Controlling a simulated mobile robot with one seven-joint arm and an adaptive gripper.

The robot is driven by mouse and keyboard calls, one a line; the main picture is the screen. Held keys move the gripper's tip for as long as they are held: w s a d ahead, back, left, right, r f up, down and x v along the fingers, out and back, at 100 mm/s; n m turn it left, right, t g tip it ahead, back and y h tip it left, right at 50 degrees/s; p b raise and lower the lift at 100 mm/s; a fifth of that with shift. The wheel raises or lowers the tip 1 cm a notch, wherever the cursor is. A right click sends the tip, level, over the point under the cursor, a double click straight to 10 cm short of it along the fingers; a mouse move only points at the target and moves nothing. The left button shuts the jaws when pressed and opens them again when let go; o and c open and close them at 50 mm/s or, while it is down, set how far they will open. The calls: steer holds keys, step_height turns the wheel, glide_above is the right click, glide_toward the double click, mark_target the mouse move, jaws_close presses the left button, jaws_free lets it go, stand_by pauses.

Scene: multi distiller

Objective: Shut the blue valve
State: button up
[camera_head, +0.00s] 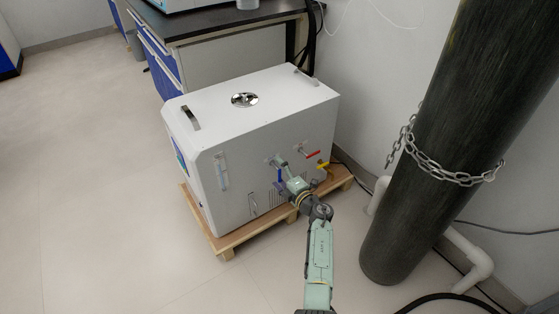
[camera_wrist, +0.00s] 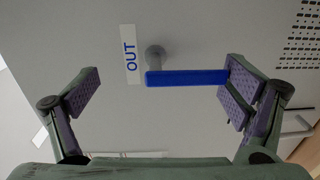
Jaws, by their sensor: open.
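The blue valve shows in the wrist view as a blue lever handle (camera_wrist: 187,78) on a grey stem, beside a white "OUT" label. In that view the handle lies crosswise, running from the stem toward the right finger. My gripper (camera_wrist: 162,92) is open, with its fingers on either side of the valve. The handle's right end meets or overlaps the right finger pad; I cannot tell whether they touch. The left finger is apart from it. In the head view the blue handle (camera_head: 279,176) is on the front of the white distiller box (camera_head: 262,97), just left of my gripper (camera_head: 284,172).
A red lever (camera_head: 312,154) and a yellow lever (camera_head: 323,166) are on the same face, to the right. The box stands on a wooden pallet (camera_head: 228,244). A dark chained cylinder (camera_head: 430,150) stands close on the right. The floor at left is clear.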

steer(key=r, duration=0.5)
steer(key=d+r, duration=0.1)
steer(key=r, duration=0.1)
steer(key=shift+w+r, duration=0.4)
steer(key=shift+m+h, duration=0.3)
steer(key=shift+m, duration=0.1)
steer(key=f, duration=0.4)
steer(key=s+f, duration=0.1)
steer(key=f, duration=0.1)
steer(key=shift+f, duration=0.1)
steer(key=shift+a+r, duration=0.1)
steer(key=shift+r, duration=0.3)
steer(key=p+v, duration=0.7)
steer(key=v, duration=0.5)
steer(key=shift+s+f+p, duration=0.25)
steer(key=shift+f+p, duration=0.15)
steer(key=shift+f, duration=0.45)
steer(key=shift+a, duration=0.1)
